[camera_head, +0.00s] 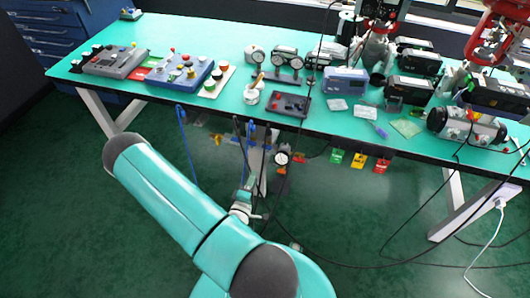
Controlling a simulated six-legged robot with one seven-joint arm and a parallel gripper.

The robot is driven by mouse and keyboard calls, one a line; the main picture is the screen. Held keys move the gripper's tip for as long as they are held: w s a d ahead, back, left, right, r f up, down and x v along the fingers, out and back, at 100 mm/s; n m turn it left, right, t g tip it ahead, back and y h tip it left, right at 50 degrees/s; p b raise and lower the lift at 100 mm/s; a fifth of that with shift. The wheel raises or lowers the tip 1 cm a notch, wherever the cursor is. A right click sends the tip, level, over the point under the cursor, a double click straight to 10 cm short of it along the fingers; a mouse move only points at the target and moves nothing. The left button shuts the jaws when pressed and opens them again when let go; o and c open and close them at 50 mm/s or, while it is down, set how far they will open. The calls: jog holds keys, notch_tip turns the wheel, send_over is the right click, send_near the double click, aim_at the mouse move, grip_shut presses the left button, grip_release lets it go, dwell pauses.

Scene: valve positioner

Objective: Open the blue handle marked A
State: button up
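Two blue parts hang below the front edge of the workbench: one at the left (181,114) with a blue cord trailing down, and one near the middle (251,131). No letter A can be read on either, so I cannot tell whether one is the marked handle. My teal arm (190,205) with dark round joints reaches from the bottom centre up to the left, in front of the bench. My gripper cannot be made out in this view. A small white and teal fitting (242,207) shows just beyond my arm, partly covered by it.
The teal workbench (180,35) carries control boxes (186,73), gauges (287,56) and valve positioners (420,62). Coloured tags (359,160) and a dial gauge (283,157) hang below its edge. Black cables run across the right floor. The left green floor (60,200) is clear.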

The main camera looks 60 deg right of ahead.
aim_at(267, 147)
jog(key=w+d, duration=0.1)
jog(key=d, duration=1.2)
jog(key=shift+w+d, duration=0.3)
jog(key=shift+w, duration=0.1)
grip_shut()
